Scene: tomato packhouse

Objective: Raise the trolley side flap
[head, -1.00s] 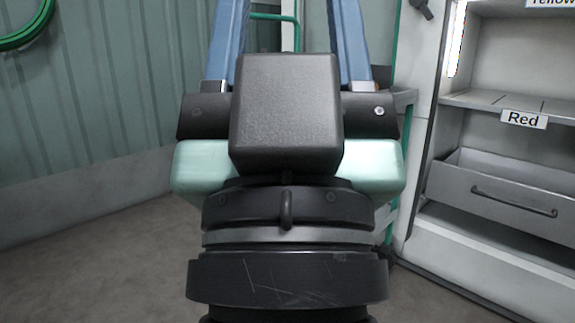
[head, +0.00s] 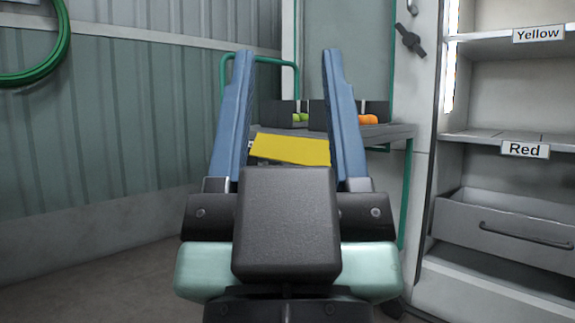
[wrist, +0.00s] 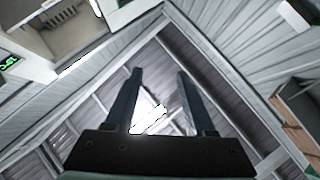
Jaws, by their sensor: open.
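The trolley (head: 392,131) stands ahead of me in the head view, a grey top with a green tube frame. A yellow panel (head: 290,149), which looks like its side flap, shows between my gripper's fingers at the trolley's near left side, slightly tilted. Whether it hangs or stands up is hard to tell, as my gripper hides its lower part. My gripper (head: 287,58) is open, its two blue fingers pointing up with nothing held. In the wrist view my gripper (wrist: 158,75) is open and empty against the roof.
Dark crates with green (head: 300,117) and orange (head: 367,119) produce stand on the trolley. A green hose (head: 52,62) hangs at left. Floor at left is clear.

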